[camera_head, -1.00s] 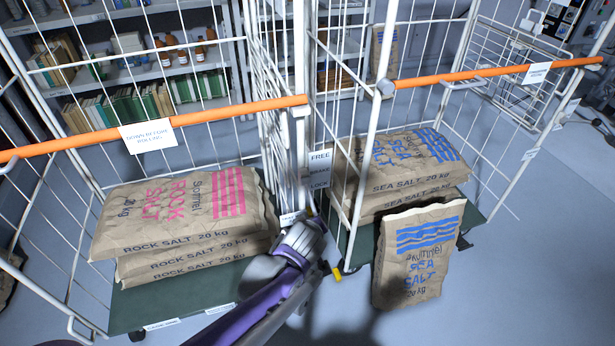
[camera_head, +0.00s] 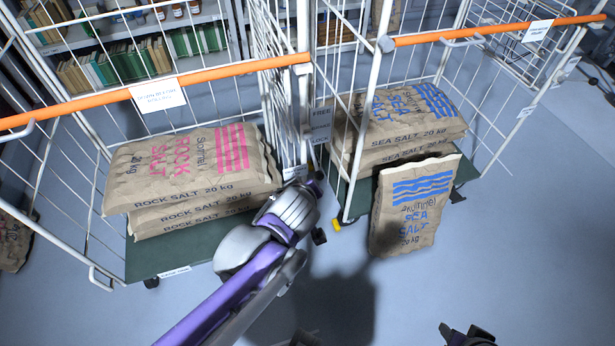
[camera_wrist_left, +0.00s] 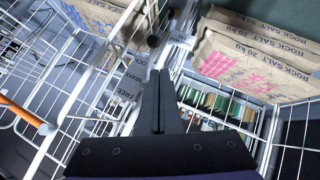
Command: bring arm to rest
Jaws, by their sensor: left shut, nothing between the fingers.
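My left arm comes in from the lower left in the head view. Its gripper (camera_head: 316,182) is beside the gap between two wire roll cages, partly hidden behind its own wrist. In the left wrist view the dark fingers (camera_wrist_left: 160,100) are shut together with nothing between them. The FREE/BRAKE/LOCK label (camera_head: 320,125) on the cage post is just beyond the gripper; it also shows in the wrist view (camera_wrist_left: 130,85). A dark part at the bottom edge of the head view (camera_head: 466,336) looks like my right gripper, mostly cut off.
The left cage holds stacked rock salt sacks (camera_head: 190,175); the right cage holds sea salt sacks (camera_head: 405,115). Another sea salt sack (camera_head: 412,205) stands upright against the right cage's front. A yellow-tipped pedal (camera_head: 337,224) is low between the cages. The floor (camera_head: 530,240) at right is clear.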

